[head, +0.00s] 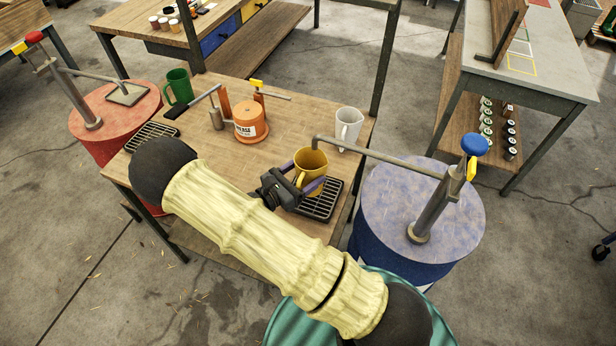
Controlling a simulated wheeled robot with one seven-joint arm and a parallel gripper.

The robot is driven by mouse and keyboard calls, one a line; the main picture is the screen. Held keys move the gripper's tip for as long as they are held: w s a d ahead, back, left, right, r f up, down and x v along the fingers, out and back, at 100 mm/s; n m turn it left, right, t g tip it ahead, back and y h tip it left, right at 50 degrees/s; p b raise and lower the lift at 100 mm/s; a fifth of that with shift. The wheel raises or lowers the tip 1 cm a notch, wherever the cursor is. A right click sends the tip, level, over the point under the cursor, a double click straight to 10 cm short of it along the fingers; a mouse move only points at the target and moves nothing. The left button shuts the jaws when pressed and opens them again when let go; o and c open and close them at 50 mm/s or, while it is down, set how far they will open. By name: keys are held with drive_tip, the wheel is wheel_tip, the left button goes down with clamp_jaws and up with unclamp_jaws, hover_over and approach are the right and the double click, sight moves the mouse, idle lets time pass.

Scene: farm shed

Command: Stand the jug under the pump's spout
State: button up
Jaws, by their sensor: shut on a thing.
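A yellow jug (312,172) is upright near the front right of the wooden table, at the back of a black drip grate (320,206). My gripper (302,188) is shut on the jug, with one finger on each side of its handle area; I cannot tell exactly where they grip. The blue drum's pump (434,205) has a long spout (370,155) that reaches left, and its downturned end is above or close beside the jug's mouth. Whether the jug touches the grate is hidden by my gripper.
A white jug (347,127), an orange grease tub (250,120) and a green jug (179,87) stand on the table (225,165). The blue drum (390,215) stands at right, a red drum (110,120) with its own pump at left. Another grate (152,135) lies at the table's left.

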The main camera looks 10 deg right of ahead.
sight(309, 179)
drive_tip(key=shift+d, duration=0.1)
drive_tip(key=shift+w+d, duration=0.2)
drive_tip(key=shift+d, duration=0.15)
drive_tip(key=f, duration=0.1)
drive_tip(key=p, duration=0.1)
drive_tip(key=f, duration=0.1)
drive_tip(key=shift+w+d+f, duration=0.15)
drive_tip(key=shift+d+f, duration=0.1)
drive_tip(key=shift+f, duration=0.5)
drive_tip(key=shift+f, duration=0.2)
drive_tip(key=o, duration=1)
